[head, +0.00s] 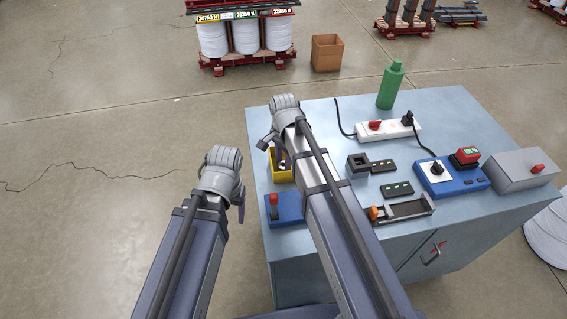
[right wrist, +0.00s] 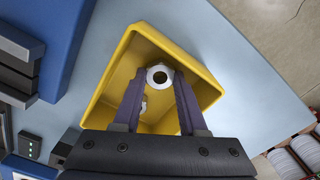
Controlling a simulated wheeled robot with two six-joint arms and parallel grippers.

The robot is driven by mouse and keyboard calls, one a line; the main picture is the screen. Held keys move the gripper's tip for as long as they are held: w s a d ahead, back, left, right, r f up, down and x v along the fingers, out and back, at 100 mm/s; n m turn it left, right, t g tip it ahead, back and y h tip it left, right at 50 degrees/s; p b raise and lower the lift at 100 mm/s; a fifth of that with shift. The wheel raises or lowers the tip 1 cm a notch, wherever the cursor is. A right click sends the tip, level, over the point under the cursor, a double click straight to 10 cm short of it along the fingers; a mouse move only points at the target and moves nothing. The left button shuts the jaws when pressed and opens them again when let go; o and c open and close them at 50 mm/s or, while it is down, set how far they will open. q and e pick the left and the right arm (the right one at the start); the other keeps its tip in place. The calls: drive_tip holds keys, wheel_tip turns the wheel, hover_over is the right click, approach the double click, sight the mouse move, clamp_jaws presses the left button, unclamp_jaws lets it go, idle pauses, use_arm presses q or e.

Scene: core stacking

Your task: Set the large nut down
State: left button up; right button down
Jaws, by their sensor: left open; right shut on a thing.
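The large nut (right wrist: 159,76) is a pale ring with a dark hole, seen in the right wrist view between the fingertips of my right gripper (right wrist: 158,90). My right gripper is shut on it, over the yellow bin (right wrist: 196,58). Whether the nut touches the bin's floor I cannot tell. A small pale piece (right wrist: 143,104) shows in the bin beside the left finger. In the head view the bin (head: 279,176) is partly hidden by my right arm, and the nut is hidden. My left gripper (head: 241,208) is open and empty, left of the workbench.
The blue-grey workbench (head: 335,115) carries a blue box with a red lever (head: 285,210) in front of the bin. A dark square socket (head: 357,167), power strip (head: 388,131), green bottle (head: 391,85) and control boxes (head: 450,178) stand to the right. The bench's left edge is close to the bin.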

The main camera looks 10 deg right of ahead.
sight(283, 164)
drive_tip(key=shift+f, duration=0.1)
drive_tip(key=shift+f, duration=0.15)
drive_tip(key=shift+c, duration=2.3)
unclamp_jaws()
wheel_tip(283, 164, up, 13)
drive_tip(key=p, duration=1.2)
drive_tip(key=s+a+n, duration=0.3)
drive_tip(key=s+n, duration=0.5)
drive_tip(key=s+a+n+h, duration=0.1)
drive_tip(key=s+a+n, duration=0.2)
drive_tip(key=s+n, duration=0.5)
drive_tip(key=shift+f, duration=0.2)
